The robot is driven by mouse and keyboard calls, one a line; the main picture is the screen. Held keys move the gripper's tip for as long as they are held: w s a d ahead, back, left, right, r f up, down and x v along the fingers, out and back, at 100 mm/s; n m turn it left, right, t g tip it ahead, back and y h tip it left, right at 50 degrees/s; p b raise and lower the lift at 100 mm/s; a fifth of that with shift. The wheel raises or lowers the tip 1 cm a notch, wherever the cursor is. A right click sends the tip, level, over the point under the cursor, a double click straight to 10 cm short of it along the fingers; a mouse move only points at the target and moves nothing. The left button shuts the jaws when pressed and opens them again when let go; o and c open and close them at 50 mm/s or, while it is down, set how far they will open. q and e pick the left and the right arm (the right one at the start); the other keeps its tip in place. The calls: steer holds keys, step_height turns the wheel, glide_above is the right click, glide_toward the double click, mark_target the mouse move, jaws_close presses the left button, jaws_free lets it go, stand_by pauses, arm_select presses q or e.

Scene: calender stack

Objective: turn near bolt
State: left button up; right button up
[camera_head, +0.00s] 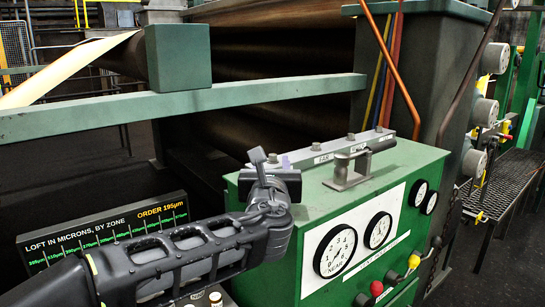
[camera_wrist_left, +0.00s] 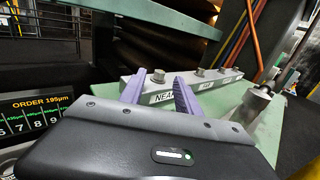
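The near bolt (camera_wrist_left: 158,75) is a grey bolt head on the end of a grey bar, above a NEAR label (camera_wrist_left: 165,97) in the left wrist view. My left gripper (camera_wrist_left: 157,86) is open, its two purple fingers apart. In that view the bolt head shows between the fingertips, with no clear contact. In the head view my left gripper (camera_head: 272,160) is at the left end of the bar (camera_head: 335,150). It hides most of that end, so I cannot make out the near bolt clearly there. My right gripper is not in view.
More bolts stand along the bar, including one by the FAR label (camera_wrist_left: 207,85). A metal bracket (camera_head: 348,172) stands on the green cabinet (camera_head: 305,200). A NEAR dial (camera_head: 335,250) is on its front. A green rail (camera_head: 180,106) crosses behind. A display board (camera_head: 105,230) is at left.

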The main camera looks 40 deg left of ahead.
mark_target(273, 156)
arm_select(q)
steer(key=x, duration=0.3)
steer(key=shift+w+a, duration=0.1)
steer(key=shift+c, duration=0.3)
jaws_close()
